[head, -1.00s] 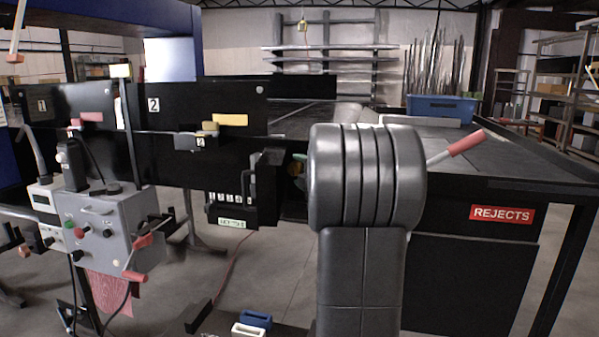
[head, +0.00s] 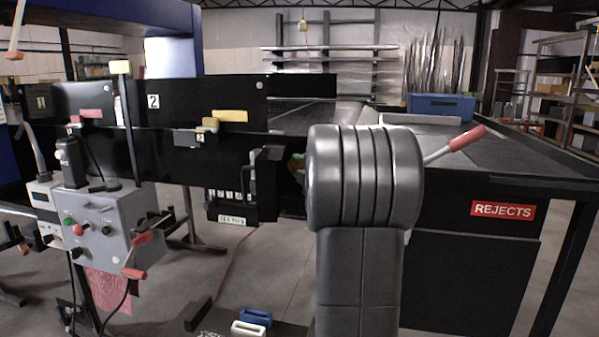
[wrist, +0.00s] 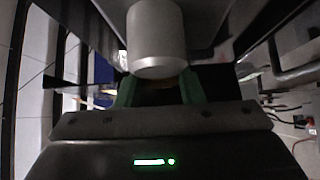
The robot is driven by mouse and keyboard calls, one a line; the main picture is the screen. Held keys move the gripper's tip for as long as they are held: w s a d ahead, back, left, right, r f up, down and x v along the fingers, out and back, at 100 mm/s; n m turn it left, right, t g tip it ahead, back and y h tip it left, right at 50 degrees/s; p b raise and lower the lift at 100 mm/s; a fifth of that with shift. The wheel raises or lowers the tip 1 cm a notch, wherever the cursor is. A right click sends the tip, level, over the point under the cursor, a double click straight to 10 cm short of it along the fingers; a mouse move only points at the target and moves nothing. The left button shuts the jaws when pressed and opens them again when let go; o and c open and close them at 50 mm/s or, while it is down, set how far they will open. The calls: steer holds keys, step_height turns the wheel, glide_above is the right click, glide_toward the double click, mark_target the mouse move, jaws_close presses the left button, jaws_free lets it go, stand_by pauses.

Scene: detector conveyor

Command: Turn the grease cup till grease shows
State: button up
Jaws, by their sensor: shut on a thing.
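A grey metal cylinder, which looks like the grease cup (wrist: 157,42), stands at the top middle of the wrist view. My gripper (wrist: 158,90) has green fingers on either side of its lower end and is shut on it. The exact contact is dark and partly hidden. No grease can be made out. In the head view my grey arm link covers most of the gripper and the cup; only a little green shows at the link's left edge, beside the black conveyor side.
A grey control box (head: 107,228) with knobs and a red-handled crank stands at left. A black counter box (head: 232,207) hangs under the conveyor. A red-tipped lever (head: 466,138) sticks out right of my arm, above the REJECTS sign (head: 503,209). Blue and white blocks (head: 250,323) lie low in front.

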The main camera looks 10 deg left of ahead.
steer(key=m+t+b, duration=0.1)
steer(key=m+b, duration=0.1)
steer(key=b, duration=0.3)
steer(key=f+m+t+y+b, duration=0.1)
steer(key=m+t+b, duration=0.1)
steer(key=b, duration=0.3)
steer(key=shift+a, duration=0.1)
steer(key=shift+m+t+b, duration=0.3)
steer(key=shift+m+b, duration=0.05)
steer(key=shift+m, duration=0.05)
steer(key=o, duration=1)
steer(key=shift+r, duration=0.1)
steer(key=v, duration=1.3)
steer(key=shift+s+d+f, duration=0.2)
steer(key=shift+d+f, duration=0.1)
steer(key=shift+r+p, duration=0.1)
steer(key=shift+p, duration=0.2)
